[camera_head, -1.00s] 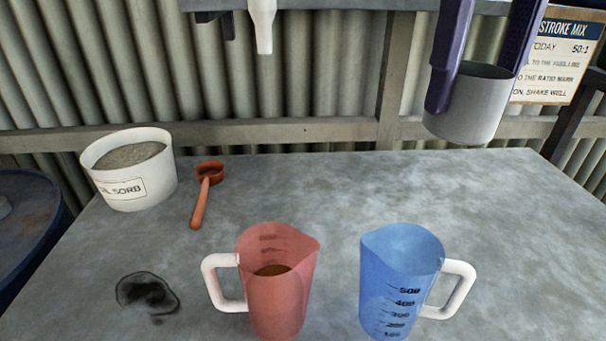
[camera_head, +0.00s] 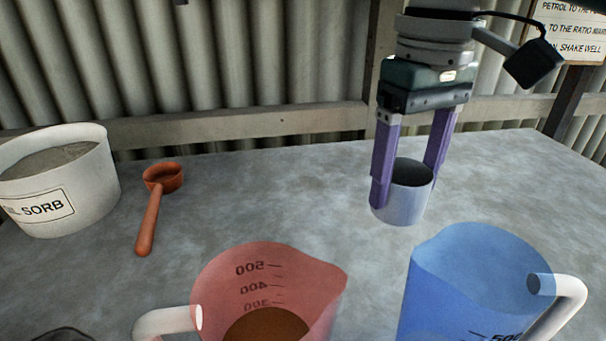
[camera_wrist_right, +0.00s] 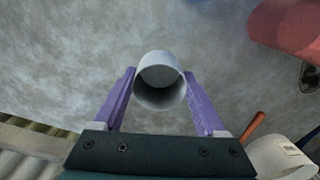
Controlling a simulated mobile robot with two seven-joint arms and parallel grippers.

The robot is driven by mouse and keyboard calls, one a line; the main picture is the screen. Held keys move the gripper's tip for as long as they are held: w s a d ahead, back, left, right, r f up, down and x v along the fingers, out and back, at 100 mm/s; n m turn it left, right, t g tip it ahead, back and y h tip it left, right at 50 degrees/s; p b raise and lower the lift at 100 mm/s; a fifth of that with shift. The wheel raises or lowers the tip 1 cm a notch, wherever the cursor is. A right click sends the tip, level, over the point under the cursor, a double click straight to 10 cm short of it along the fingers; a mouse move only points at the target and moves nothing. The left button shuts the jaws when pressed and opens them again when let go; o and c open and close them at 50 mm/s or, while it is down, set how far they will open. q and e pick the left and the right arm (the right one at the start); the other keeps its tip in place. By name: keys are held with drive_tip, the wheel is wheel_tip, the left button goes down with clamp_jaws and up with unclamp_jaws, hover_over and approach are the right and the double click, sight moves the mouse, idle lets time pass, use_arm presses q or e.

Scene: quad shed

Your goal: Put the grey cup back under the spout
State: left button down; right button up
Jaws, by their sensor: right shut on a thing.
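The grey cup (camera_head: 402,208) is upright between the purple fingers of my right gripper (camera_head: 405,188), right of centre in the head view. The gripper is shut on it, one finger on each side. The cup is over the grey bench, low, behind the two jugs; I cannot tell whether its base touches the bench. In the right wrist view the cup (camera_wrist_right: 160,95) sits between the fingertips and its open mouth shows. The spout is not in view now. My left gripper is not in view.
A red jug (camera_head: 270,285) with brown liquid and a blue jug (camera_head: 470,275) stand in front. An orange scoop (camera_head: 150,215) and a white tub (camera_head: 60,205) of grey granules are at left. The bench (camera_head: 270,200) between scoop and cup is clear.

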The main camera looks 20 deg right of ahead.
wheel_tip(320, 180, down, 7)
drive_tip(key=shift+f+b, duration=0.15)
drive_tip(key=shift+b, duration=0.3)
drive_tip(key=shift+f, duration=0.1)
drive_tip(key=o, duration=1.3)
drive_tip(key=shift+w, duration=0.1)
